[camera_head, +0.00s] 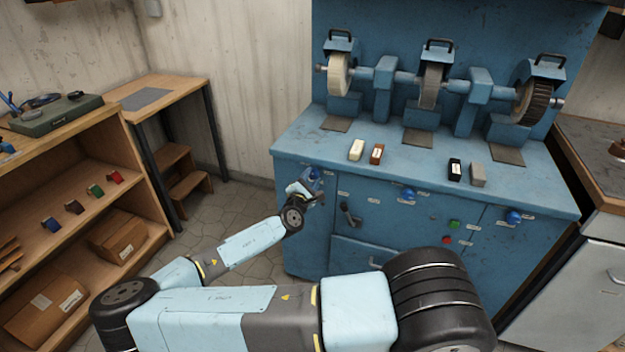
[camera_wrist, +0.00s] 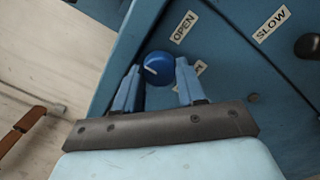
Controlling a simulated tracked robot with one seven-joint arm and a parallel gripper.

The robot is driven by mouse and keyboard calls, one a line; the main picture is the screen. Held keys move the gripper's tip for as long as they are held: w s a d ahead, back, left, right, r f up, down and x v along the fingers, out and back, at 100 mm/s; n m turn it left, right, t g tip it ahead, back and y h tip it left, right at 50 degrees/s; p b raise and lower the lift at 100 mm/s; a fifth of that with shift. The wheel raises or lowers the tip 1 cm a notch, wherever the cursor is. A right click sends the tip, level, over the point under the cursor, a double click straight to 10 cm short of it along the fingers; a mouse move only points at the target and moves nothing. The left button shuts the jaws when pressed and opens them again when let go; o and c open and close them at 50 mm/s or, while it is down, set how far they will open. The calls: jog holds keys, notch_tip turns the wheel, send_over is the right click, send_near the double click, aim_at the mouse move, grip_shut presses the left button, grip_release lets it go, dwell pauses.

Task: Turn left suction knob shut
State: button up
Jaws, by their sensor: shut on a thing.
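The left suction knob is a round blue knob with a pale pointer line on its face, seen in the wrist view (camera_wrist: 159,67). In the head view it shows in part (camera_head: 315,173) at the left end of the blue machine's front. My gripper (camera_wrist: 158,84) has one finger on each side of the knob and is shut on it. It also shows in the head view (camera_head: 310,187), partly hidden by my wrist. An OPEN label (camera_wrist: 184,27) sits beyond the knob; a second label (camera_wrist: 200,68) is partly hidden by the right finger.
A black lever (camera_head: 348,215) and a SLOW label (camera_wrist: 271,24) are right of the knob. Two more blue knobs, middle (camera_head: 408,193) and right (camera_head: 514,216), are on the same front. A wooden shelf (camera_head: 140,190) stands left, with open floor between.

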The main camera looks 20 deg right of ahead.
jog(key=shift+s+f+n, duration=0.1)
jog(key=shift+f+n, duration=0.15)
jog(key=shift+n, duration=0.05)
jog(key=o, duration=0.8)
jog(key=shift+o, duration=1.3)
jog(key=shift+r, duration=0.1)
jog(key=v, duration=1.3)
jog(key=shift+s+a, duration=0.15)
jog(key=shift+s, duration=0.05)
